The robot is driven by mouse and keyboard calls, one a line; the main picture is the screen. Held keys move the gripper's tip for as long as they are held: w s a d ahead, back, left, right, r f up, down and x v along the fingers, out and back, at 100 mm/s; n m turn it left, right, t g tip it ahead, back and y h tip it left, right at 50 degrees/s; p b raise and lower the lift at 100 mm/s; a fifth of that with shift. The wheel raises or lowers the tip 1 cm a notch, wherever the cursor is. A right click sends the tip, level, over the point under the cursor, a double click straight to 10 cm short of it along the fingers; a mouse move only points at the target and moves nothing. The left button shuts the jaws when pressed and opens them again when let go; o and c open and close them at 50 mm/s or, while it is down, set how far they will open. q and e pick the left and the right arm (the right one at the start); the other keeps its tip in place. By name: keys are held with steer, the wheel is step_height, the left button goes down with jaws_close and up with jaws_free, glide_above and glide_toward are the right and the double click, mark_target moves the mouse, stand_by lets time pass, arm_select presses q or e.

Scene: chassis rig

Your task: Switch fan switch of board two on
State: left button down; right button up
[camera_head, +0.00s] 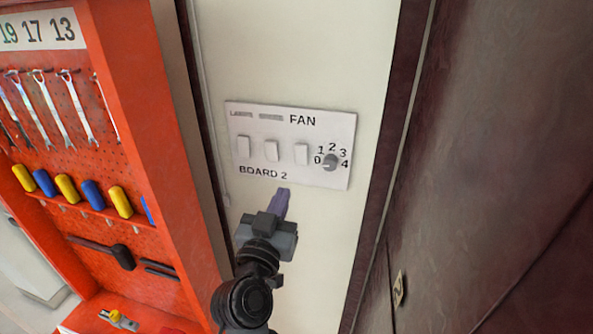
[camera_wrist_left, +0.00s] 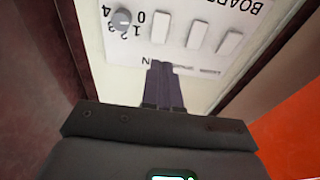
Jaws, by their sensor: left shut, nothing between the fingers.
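The white board two panel (camera_head: 268,140) is fixed to the cream wall and carries three white rocker switches and a dial. The fan switch (camera_head: 301,154) is the rightmost rocker, under the word FAN and beside the numbered grey dial (camera_head: 331,164). Whether it is on or off cannot be told. My left gripper (camera_head: 281,194) is shut and empty, its purple fingers showing just below the panel's lower edge. In the left wrist view the panel is upside down; the shut fingers (camera_wrist_left: 162,72) partly cover the FAN label, in line with the fan switch (camera_wrist_left: 162,27). Contact is not visible.
An orange tool cabinet (camera_head: 155,130) with hanging wrenches and yellow and blue handled tools stands at the left. A dark maroon door or panel (camera_head: 490,130) fills the right side. Bare cream wall (camera_head: 290,50) shows above the panel.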

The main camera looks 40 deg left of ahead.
arm_select(q)
steer(key=p, duration=0.2)
glide_toward(300, 152)
steer(key=x, duration=0.5)
steer(key=shift+x, duration=0.95)
arm_select(e)
steer(key=shift+a+r, duration=0.1)
steer(key=shift+r, duration=0.35)
